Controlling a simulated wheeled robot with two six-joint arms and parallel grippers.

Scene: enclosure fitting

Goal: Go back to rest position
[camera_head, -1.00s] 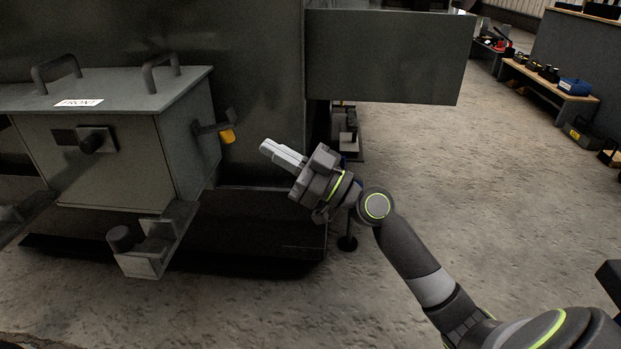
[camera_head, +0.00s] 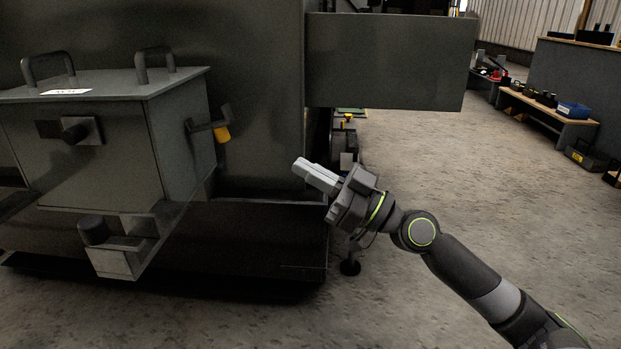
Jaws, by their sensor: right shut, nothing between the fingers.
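My right gripper (camera_head: 302,168) is shut and empty. It is in the middle of the head view, its light grey fingers pointing left and a little up. Its dark arm comes in from the lower right. The grey enclosure box (camera_head: 95,160) stands at the left, with two handles on its lid and a white label on top. A latch with a yellow-orange tip (camera_head: 222,133) sits on the box's right side. The gripper is to the right of this latch, clearly apart from it. My left gripper is out of the frame.
A dark grey panel (camera_head: 390,60) juts out to the right above my right gripper. A bracket with a round knob (camera_head: 118,262) projects below the box. Open concrete floor (camera_head: 440,170) lies to the right. A low bench (camera_head: 548,107) with tools stands at the far right.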

